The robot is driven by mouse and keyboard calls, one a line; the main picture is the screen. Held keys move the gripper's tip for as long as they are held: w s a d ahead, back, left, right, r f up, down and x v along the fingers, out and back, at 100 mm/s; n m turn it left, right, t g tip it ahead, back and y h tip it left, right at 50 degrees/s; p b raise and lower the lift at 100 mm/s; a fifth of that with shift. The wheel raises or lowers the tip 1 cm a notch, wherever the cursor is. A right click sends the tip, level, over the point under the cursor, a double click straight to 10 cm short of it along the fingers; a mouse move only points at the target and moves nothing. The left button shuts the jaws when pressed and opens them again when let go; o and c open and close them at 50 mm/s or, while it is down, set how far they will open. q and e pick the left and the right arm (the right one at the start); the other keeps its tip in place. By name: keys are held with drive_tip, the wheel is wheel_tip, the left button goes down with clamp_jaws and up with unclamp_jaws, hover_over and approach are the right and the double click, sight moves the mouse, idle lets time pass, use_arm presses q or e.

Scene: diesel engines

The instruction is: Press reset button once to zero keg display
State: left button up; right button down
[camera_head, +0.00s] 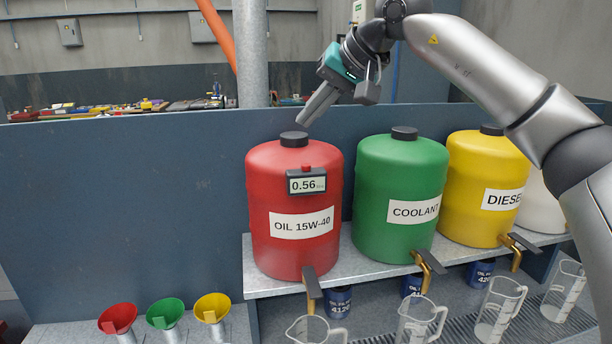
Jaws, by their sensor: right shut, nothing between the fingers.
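A red keg (275,222) labelled OIL 15W-40 stands on a grey shelf (262,285). Its display (307,184) reads 0.56, and a small red reset button (306,168) sits on top of the display housing. My right gripper (308,122) is shut and empty. It comes in from the upper right and points down and left, with its tips in front of or above the keg's black cap (294,139), up and near the button; the exact gap in depth cannot be told. My left gripper is not in view.
A green COOLANT keg (395,180), a yellow DIESEL keg (478,165) and a white keg (540,205) stand to the right. Taps (312,290) stick out below, over clear jugs (420,320). Coloured funnels (165,312) stand at lower left. A grey post (251,55) rises behind.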

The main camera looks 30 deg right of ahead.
drive_tip(key=b, duration=0.3)
hover_over(306, 167)
drive_tip(key=f, duration=0.4)
drive_tip(key=shift+s+d+f, duration=0.25)
drive_tip(key=shift+d, duration=0.05)
drive_tip(key=shift+f+b, duration=0.45)
drive_tip(key=shift+b, duration=0.05)
drive_tip(key=shift+f, duration=0.15)
idle(0.9)
drive_tip(key=shift+f, duration=0.3)
drive_tip(key=shift+f+b, duration=0.5)
drive_tip(key=shift+b, duration=0.05)
idle(0.5)
drive_tip(key=shift+r, duration=0.15)
drive_tip(key=shift+r+p, duration=0.8)
drive_tip(key=shift+p, duration=0.1)
